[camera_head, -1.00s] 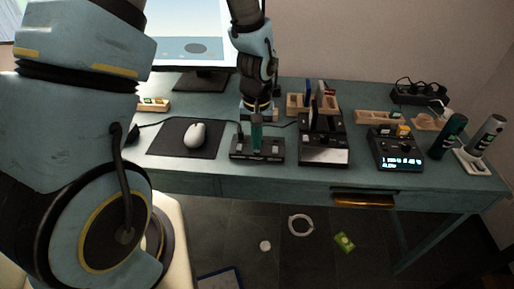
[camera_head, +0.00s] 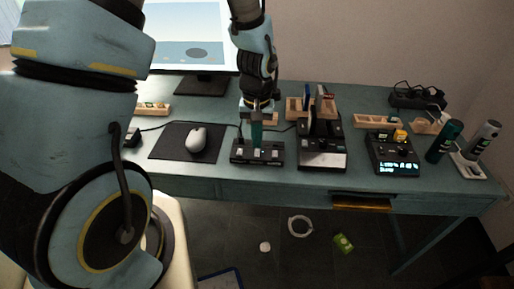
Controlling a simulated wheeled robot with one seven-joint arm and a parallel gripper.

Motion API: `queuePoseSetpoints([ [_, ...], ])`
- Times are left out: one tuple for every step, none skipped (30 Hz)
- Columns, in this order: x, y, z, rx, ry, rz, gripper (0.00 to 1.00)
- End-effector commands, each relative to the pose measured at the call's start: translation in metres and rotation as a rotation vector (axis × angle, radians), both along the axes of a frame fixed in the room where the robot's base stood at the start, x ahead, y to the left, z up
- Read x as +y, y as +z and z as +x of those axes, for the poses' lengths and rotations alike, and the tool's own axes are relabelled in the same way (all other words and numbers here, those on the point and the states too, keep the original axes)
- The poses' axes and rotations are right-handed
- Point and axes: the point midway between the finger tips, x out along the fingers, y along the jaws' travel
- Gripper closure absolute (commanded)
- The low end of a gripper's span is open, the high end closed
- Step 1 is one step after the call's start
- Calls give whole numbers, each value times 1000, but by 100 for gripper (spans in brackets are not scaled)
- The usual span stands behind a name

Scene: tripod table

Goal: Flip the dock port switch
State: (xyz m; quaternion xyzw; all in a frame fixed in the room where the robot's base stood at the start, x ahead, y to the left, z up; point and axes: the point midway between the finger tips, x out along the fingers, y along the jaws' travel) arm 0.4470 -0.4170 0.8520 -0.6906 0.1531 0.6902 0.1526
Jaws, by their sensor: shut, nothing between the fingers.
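A low black box (camera_head: 270,156) with a row of small pale switches or keys on top lies near the front edge of the table. It may carry the dock port switch, but I cannot tell. My gripper (camera_head: 257,143) points straight down over the middle of this box, with its teal fingers shut and empty. The fingertips are at or just above the box top; contact cannot be told. The fingers hide part of the middle of the box. A black dock (camera_head: 322,158) with upright cards or drives in it stands just right of the box.
A mouse (camera_head: 196,140) lies on a black pad (camera_head: 170,147) to the left. To the right are a black device with a lit display (camera_head: 398,169), a dark green bottle (camera_head: 445,141) and a grey bottle (camera_head: 482,139). Wooden holders and a monitor stand behind.

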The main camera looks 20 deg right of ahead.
Motion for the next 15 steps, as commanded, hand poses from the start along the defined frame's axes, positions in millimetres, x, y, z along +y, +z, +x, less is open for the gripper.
queuePoseSetpoints([
  [0,7,0,0,0,0,100],
  [0,10,0,0,0,0,100],
  [0,13,0,0,0,0,100],
  [0,15,0,0,0,0,100],
  [0,17,0,0,0,0,100],
  [0,20,0,0,0,1,100],
  [0,22,0,0,0,1,100],
  [0,25,0,0,0,1,100],
  [0,28,0,0,0,1,100],
  [0,30,0,0,0,1,100],
  [0,32,0,0,0,1,100],
  [0,35,0,0,0,1,100],
  [0,37,0,0,0,1,100],
  [0,39,0,0,0,1,100],
  [0,40,0,0,0,1,100],
])
